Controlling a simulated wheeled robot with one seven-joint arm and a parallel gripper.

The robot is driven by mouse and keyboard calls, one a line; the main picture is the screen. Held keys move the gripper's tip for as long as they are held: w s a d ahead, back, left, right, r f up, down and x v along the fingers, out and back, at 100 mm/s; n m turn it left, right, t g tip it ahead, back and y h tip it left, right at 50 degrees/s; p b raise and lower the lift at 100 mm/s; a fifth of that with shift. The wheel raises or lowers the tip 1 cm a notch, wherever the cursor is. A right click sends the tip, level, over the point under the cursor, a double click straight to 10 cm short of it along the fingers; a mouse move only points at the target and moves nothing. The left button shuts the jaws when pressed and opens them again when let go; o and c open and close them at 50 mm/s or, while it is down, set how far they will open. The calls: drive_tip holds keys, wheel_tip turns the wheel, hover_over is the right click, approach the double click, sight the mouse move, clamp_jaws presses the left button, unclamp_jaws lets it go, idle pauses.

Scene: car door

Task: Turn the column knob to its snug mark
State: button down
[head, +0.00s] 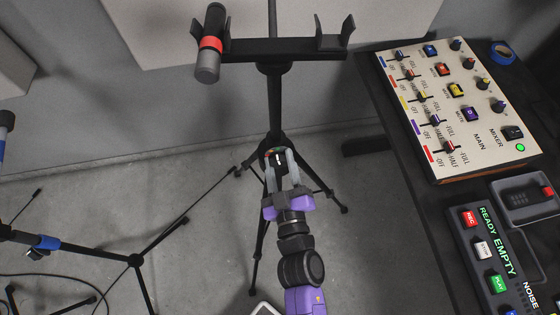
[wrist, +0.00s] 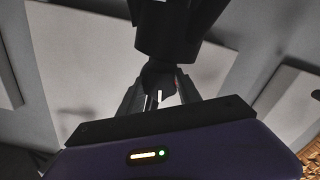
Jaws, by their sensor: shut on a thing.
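The column knob (wrist: 160,82) is a dark round part on the black stand's column (head: 274,105), low on the upright below the crossbar. My gripper (head: 279,156) reaches it from the front, its two grey fingers shut on the knob's sides. In the head view the fingers hide most of the knob. I cannot tell from these views whether the pale line meets the snug mark.
A microphone with a red band (head: 210,45) hangs at the crossbar's left; the right cradle (head: 335,33) is empty. A mixer (head: 455,150) and a recorder panel (head: 480,225) lie on the dark table at right. Another stand with a blue clamp (head: 43,243) is at left.

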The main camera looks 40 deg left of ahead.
drive_tip(key=shift+n, duration=1.3)
drive_tip(key=c, duration=0.8)
unclamp_jaws()
drive_tip(key=shift+c, duration=0.2)
drive_tip(key=m, duration=0.4)
drive_tip(key=s+d+r+m+t+h, duration=0.1)
drive_tip(key=s+d, duration=0.3)
drive_tip(key=d, duration=0.5)
drive_tip(key=s+d+r+m+t+h, duration=0.1)
drive_tip(key=s+d+m+h, duration=0.2)
drive_tip(key=d, duration=0.7)
drive_tip(key=s+d+r+m+t+h, duration=0.1)
drive_tip(key=s+d+m+h, duration=0.2)
drive_tip(key=d, duration=0.7)
drive_tip(key=shift+s+d+m, duration=0.15)
drive_tip(key=shift+s+m, duration=0.35)
drive_tip(key=shift+s, duration=0.4)
